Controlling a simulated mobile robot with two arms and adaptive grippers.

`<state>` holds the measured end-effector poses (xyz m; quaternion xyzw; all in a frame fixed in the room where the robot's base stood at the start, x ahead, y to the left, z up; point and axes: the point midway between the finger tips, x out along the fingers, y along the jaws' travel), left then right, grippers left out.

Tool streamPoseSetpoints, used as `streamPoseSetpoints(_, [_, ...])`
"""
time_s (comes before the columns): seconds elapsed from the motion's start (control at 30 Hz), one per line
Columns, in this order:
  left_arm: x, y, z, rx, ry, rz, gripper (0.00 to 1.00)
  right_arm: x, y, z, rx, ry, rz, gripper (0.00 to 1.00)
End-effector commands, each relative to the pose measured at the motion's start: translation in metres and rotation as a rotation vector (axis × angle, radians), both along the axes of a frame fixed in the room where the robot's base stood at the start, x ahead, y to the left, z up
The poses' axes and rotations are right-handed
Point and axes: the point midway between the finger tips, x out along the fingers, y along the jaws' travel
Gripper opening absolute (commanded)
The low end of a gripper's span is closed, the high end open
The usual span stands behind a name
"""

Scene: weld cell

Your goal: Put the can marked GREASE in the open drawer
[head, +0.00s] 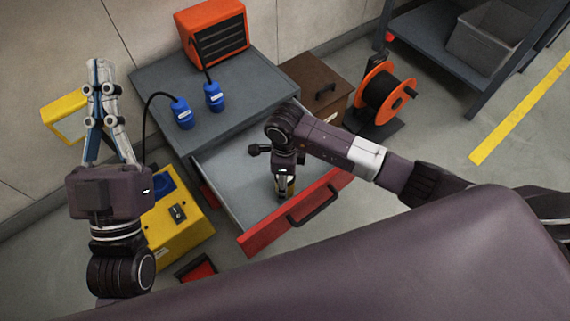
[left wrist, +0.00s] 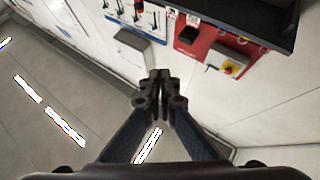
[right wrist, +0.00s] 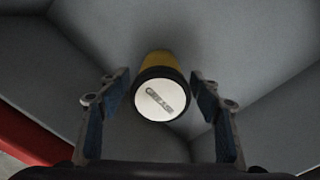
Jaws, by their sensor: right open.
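The can (right wrist: 161,97), yellow with a black rim and a white top, shows in the right wrist view. The open drawer (head: 262,228) has a red front and a grey inside. My right gripper (head: 285,190) points down inside the drawer; a bit of the yellow can (head: 291,186) shows at its fingers. In the right wrist view the fingers (right wrist: 160,100) are open, one on each side of the can, with gaps. My left gripper (head: 103,72) is raised at the left, empty, its fingertips (left wrist: 160,85) together.
The drawer belongs to a grey cabinet (head: 150,80). On its top are an orange heater (head: 216,35) and two blue cylinders (head: 182,116) with black cables. A brown box (head: 312,75) and an orange cable reel (head: 383,92) stand behind the right arm. A yellow case (head: 175,228) stands left of the drawer.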

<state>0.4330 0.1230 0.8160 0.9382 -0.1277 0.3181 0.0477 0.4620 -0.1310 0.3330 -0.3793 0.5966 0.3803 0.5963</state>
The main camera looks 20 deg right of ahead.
Motion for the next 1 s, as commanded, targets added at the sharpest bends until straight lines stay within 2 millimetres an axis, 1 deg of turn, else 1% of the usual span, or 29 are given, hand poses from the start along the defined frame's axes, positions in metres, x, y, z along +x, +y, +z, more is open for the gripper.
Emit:
streamPoseSetpoints(0.03, [0.005, 0.0, -0.004, 0.011, 0.038, 0.002, 0.0, 0.001, 0.0, 0.008, 0.0, -0.002, 0.0, 0.58])
streamPoseSetpoints(0.2, [0.024, -0.001, -0.034, 0.057, 0.195, 0.012, 0.0, 0.001, 0.0, 0.029, 0.0, -0.003, 0.001, 0.58])
streamPoseSetpoints(0.43, [0.039, 0.001, -0.08, 0.118, 0.414, 0.025, 0.0, 0.001, -0.001, 0.057, -0.002, -0.002, 0.0, 0.58])
streamPoseSetpoints(0.6, [0.043, 0.004, -0.116, 0.16, 0.572, 0.034, 0.0, 0.001, 0.0, 0.08, -0.001, -0.002, 0.0, 0.58])
streamPoseSetpoints(0.8, [0.04, 0.01, -0.152, 0.2, 0.728, 0.042, 0.0, 0.001, -0.001, 0.102, -0.001, -0.002, 0.0, 0.58])
streamPoseSetpoints(0.9, [0.038, 0.012, -0.164, 0.213, 0.778, 0.045, 0.0, 0.001, -0.001, 0.109, -0.001, -0.002, -0.001, 0.58])
streamPoseSetpoints(1.0, [0.036, 0.013, -0.171, 0.22, 0.808, 0.047, 0.0, 0.001, 0.0, 0.112, -0.001, -0.002, -0.001, 0.58])
